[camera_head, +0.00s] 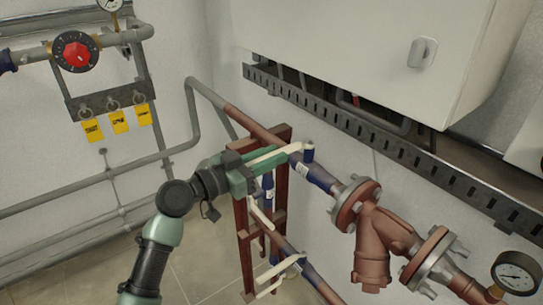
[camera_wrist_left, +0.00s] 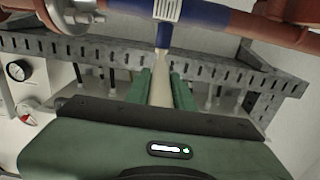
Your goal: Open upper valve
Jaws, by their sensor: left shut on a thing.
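The upper valve (camera_head: 309,153) is a blue body on the upper brown pipe, with a long cream lever (camera_head: 276,157) reaching left from it, roughly along the pipe. My left gripper (camera_head: 250,169) is shut on this lever, away from the blue body. In the left wrist view the cream lever (camera_wrist_left: 161,88) runs between the two green fingers (camera_wrist_left: 161,92), up to the blue valve body (camera_wrist_left: 165,32). The gripper partly hides the pipe and lever end in the head view. My right gripper is in neither view.
A brown stand (camera_head: 244,250) carries the pipes. Below are more blue valves with cream levers (camera_head: 279,272). A flanged brown strainer (camera_head: 373,260) and a gauge (camera_head: 517,273) are at right. A slotted rail (camera_head: 375,130) and white cabinet (camera_head: 350,45) are behind. Yellow tags (camera_head: 118,122) hang at left.

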